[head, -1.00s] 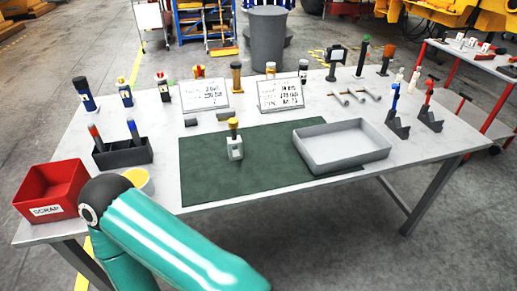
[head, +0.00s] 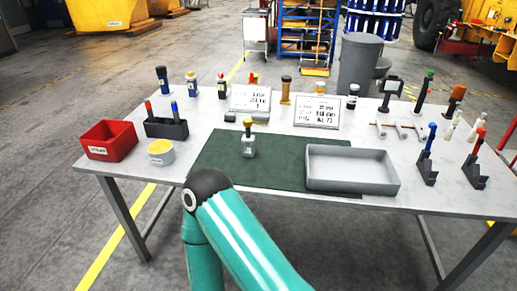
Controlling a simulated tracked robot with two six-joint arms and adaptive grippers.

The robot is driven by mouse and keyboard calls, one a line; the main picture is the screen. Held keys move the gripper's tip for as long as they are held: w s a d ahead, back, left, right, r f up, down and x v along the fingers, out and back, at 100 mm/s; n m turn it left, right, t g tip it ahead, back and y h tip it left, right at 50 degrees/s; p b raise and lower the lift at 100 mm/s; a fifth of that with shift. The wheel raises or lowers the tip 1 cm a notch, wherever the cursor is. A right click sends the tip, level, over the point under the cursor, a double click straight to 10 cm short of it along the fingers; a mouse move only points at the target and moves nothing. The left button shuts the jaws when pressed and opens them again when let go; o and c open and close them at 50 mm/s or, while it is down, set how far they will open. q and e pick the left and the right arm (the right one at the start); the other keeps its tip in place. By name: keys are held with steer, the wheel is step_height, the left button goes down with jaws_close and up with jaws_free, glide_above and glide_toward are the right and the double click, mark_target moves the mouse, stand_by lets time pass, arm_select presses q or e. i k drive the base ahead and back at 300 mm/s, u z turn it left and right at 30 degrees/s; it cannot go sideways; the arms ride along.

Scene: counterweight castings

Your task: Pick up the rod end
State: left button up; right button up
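A small upright piece (head: 248,140) stands on the dark green mat (head: 215,160) in the middle of the table. It has a light grey block-like lower part and a yellow and dark top. It may be the rod end, but it is too small to tell for sure. One of my teal arms shows at the bottom of the head view, its elbow in front of the table's near edge. Neither of my grippers is in view, and nothing is seen touching the piece.
A grey tray (head: 352,186) sits on the mat's right part. A red scrap bin (head: 112,152), a yellow-topped tub (head: 161,159) and a dark holder (head: 167,131) stand at left. Signs, bottles and tools line the back. Black stands (head: 428,172) are at right.

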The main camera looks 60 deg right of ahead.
mark_target(248, 138)
steer(key=z, duration=1.1)
steer(key=i, duration=0.5)
steer(key=z, duration=0.25)
